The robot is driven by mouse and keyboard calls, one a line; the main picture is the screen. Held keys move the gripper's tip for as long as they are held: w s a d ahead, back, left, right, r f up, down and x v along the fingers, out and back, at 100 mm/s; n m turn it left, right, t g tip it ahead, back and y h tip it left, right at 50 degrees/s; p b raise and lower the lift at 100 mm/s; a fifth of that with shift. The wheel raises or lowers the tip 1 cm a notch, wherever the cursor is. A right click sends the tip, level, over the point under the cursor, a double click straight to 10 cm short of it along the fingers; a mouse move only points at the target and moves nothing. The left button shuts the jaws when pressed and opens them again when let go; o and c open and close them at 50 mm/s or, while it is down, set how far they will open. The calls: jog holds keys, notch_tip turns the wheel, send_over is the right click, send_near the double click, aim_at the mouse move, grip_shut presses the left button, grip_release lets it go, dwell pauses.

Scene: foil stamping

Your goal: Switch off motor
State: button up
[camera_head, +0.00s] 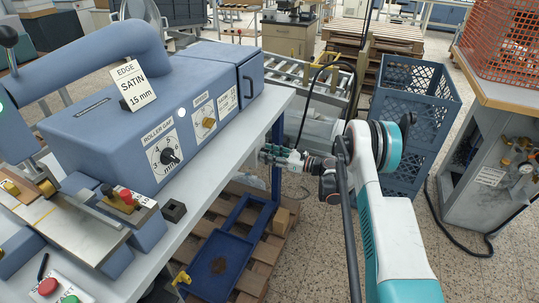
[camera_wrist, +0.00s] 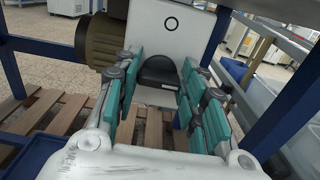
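In the wrist view, a grey-white switch box (camera_wrist: 172,30) with a black ring-shaped "O" mark carries a dark rotary knob (camera_wrist: 158,72) low on its face. A tan, ribbed motor-like cylinder (camera_wrist: 100,38) sits to its left, partly cut off. My gripper (camera_wrist: 158,92) is open, its teal-padded fingers spread left and right of the knob, with a gap visible on both sides. I cannot tell how far the tips are from the box. In the head view, my gripper (camera_head: 266,155) is at the bench's right edge; the switch box is hidden there.
The blue stamping machine (camera_head: 120,110) stands on the bench (camera_head: 150,262) with a roller-gap dial (camera_head: 167,156). Blue frame legs (camera_wrist: 292,112) flank my gripper. A wooden pallet (camera_head: 190,245) lies below. Blue crates (camera_head: 412,95) and a grey cabinet (camera_head: 480,170) stand at right.

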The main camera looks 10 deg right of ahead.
jog(key=shift+n, duration=0.3)
jog(key=shift+s+a+f+n, duration=0.1)
jog(key=shift+f+n, duration=0.05)
jog(key=shift+n, duration=4.15)
jog(key=shift+s+a+f+n, duration=0.1)
jog(key=shift+f+n, duration=0.05)
jog(key=shift+n, duration=4.15)
jog(key=o, duration=1.1)
jog(key=shift+c, duration=0.2)
jog(key=shift+d, duration=0.1)
